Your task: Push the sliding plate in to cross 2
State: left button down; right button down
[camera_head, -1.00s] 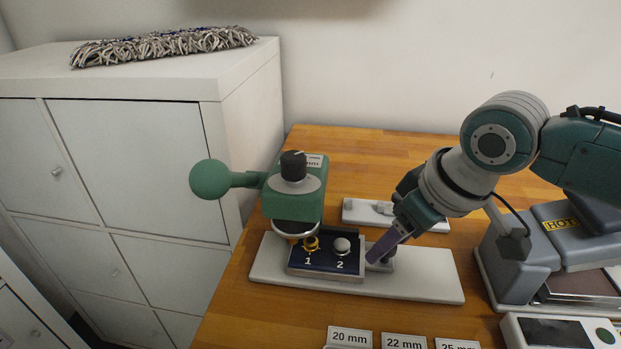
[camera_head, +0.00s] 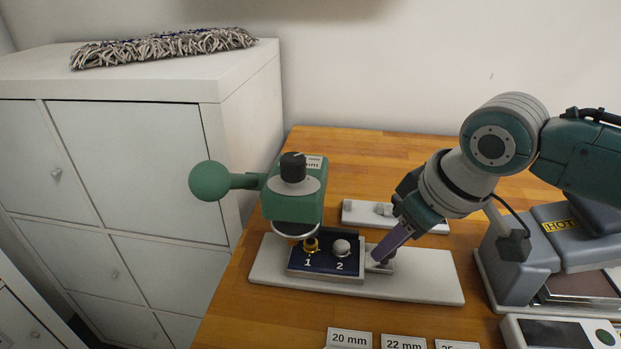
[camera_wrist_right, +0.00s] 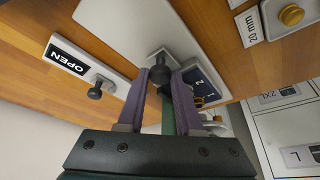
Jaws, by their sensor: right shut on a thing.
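The sliding plate (camera_head: 322,264) is dark blue with a grey rim and is marked 1 and 2. It lies on a long white base (camera_head: 420,284). A gold piece (camera_head: 311,245) sits at 1 and a silver domed piece (camera_head: 341,247) at 2. The green press (camera_head: 293,205) stands over the plate's back left part, nearer 1 than 2. My right gripper (camera_head: 377,257) is at the plate's right end. In the right wrist view its purple fingers (camera_wrist_right: 160,82) are shut on a dark knob (camera_wrist_right: 160,60). My left gripper is not in view.
A green ball handle (camera_head: 208,181) sticks out left from the press. A smaller white plate (camera_head: 360,213) lies behind, marked OPEN in the wrist view (camera_wrist_right: 72,60). A grey HOT machine (camera_head: 515,255) stands at right. Size cards (camera_head: 349,338) stand in front.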

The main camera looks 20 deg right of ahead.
aim_at(350, 248)
dwell(0.8)
jog(key=w+a, duration=0.1)
jog(key=a, duration=0.1)
jog(key=w+a, duration=0.1)
jog(key=a, duration=0.1)
jog(key=shift+w, duration=0.2)
jog(key=c, duration=1)
grip_release()
jog(key=shift+c, duration=0.2)
jog(key=shift+o, duration=1.4)
jog(key=shift+w+a, duration=0.1)
jog(key=shift+a, duration=0.1)
jog(key=shift+o, duration=0.8)
jog(key=shift+d, duration=0.1)
